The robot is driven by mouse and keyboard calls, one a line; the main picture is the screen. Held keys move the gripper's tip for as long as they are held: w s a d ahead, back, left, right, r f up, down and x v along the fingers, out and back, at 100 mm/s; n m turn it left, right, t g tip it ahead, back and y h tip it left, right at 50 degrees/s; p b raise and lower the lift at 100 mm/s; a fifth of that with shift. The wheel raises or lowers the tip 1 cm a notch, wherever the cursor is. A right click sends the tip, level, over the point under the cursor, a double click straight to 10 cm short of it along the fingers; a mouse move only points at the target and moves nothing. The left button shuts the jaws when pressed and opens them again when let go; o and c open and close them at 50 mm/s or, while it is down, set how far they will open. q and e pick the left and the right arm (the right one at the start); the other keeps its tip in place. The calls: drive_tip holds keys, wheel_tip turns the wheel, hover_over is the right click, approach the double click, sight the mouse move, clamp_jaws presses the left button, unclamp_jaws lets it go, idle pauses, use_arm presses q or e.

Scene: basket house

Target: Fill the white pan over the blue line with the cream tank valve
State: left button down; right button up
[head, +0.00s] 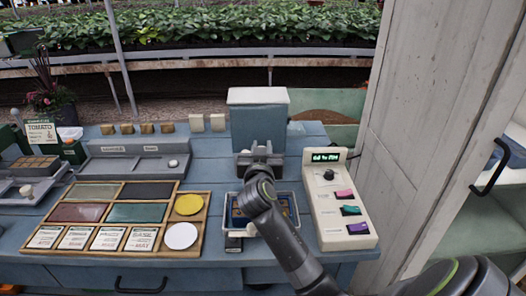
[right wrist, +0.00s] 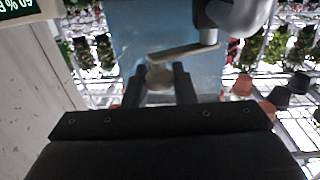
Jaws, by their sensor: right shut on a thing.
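The blue tank (head: 258,125) with a white lid stands at the back of the bench. My right gripper (head: 260,158) is at the front of the tank. In the right wrist view its fingers (right wrist: 161,88) are shut on the cream tank valve (right wrist: 158,76), a pale round knob against the blue tank. The gripper hides the valve in the head view. The white pan (head: 294,212) sits below, partly covered by my right arm. Its inside looks dark blue, and I cannot make out the blue line or the water level. My left gripper is not in view.
A cream control box (head: 342,215) with a lit display, a knob and coloured switches stands right of the pan. A wooden sorting tray (head: 110,217) and a grey tray (head: 130,167) lie to the left. A pale door (head: 430,110) bounds the right side.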

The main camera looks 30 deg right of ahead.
drive_tip(key=shift+s+a+f+m+g+h+b, duration=0.1)
drive_tip(key=shift+a+m+g+h+b, duration=0.1)
drive_tip(key=shift+m+g+h+b, duration=0.3)
drive_tip(key=shift+s+a+f+m+g+h+b, duration=0.1)
drive_tip(key=shift+a+m+g+h+b, duration=0.1)
drive_tip(key=shift+m+g+h+b, duration=0.3)
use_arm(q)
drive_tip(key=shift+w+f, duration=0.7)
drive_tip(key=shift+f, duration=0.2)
use_arm(e)
drive_tip(key=shift+a+r+m+g+h, duration=0.15)
drive_tip(key=shift+m+g+h, duration=0.15)
drive_tip(key=shift+g+h, duration=0.15)
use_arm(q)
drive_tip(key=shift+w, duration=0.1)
use_arm(e)
drive_tip(key=o, duration=0.9)
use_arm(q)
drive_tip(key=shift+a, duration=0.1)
use_arm(e)
drive_tip(key=shift+o, duration=0.2)
drive_tip(key=shift+s, duration=0.1)
